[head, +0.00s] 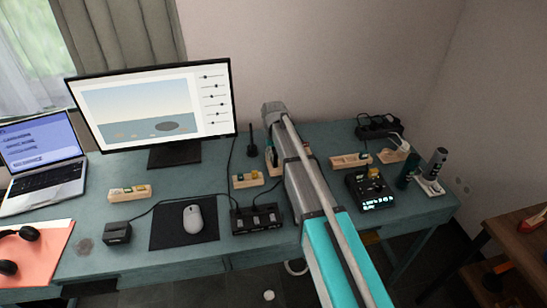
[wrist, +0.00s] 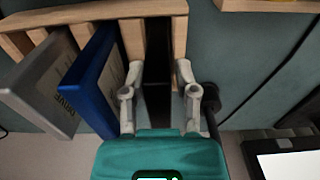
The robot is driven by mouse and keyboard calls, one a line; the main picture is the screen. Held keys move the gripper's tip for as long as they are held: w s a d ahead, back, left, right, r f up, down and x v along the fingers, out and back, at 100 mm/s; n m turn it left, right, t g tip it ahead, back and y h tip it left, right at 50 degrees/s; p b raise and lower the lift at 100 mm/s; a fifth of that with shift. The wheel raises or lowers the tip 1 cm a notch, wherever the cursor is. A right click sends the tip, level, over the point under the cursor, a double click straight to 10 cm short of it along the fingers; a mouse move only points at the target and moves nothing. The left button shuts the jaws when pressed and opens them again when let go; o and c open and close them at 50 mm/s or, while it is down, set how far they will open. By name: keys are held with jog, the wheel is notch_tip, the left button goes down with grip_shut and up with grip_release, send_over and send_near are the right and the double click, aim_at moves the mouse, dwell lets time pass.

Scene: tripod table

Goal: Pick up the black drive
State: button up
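The black drive (wrist: 158,55) stands in a slot of a wooden rack (wrist: 100,12) in the wrist view, to the right of a blue drive (wrist: 92,80) and a grey drive (wrist: 45,82). My gripper (wrist: 160,75) has one finger on each side of the black drive. The fingers are apart, and a narrow gap seems to show on each side. The left finger is close to the blue drive. The lower part of the black drive is hidden in the rack. In the head view my arm hides my gripper and most of this rack (head: 270,160).
A round black object (wrist: 208,97) stands close to my right finger in the wrist view. In the head view the teal desk (head: 185,270) holds a monitor (head: 150,100), a mouse (head: 193,218), a black box (head: 257,219), a display device (head: 372,192) and several small wooden racks.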

grip_shut()
jog(key=shift+r, duration=0.2)
notch_tip(320, 180, up, 2)
jog(key=shift+p, duration=1.25)
jog(key=s+d+r+p, duration=0.5)
jog(key=s+r+p, duration=0.5)
jog(key=s, duration=0.3)
jog(key=shift+r, duration=0.3)
jog(key=shift+s+a, duration=0.1)
jog(key=shift+a, duration=0.05)
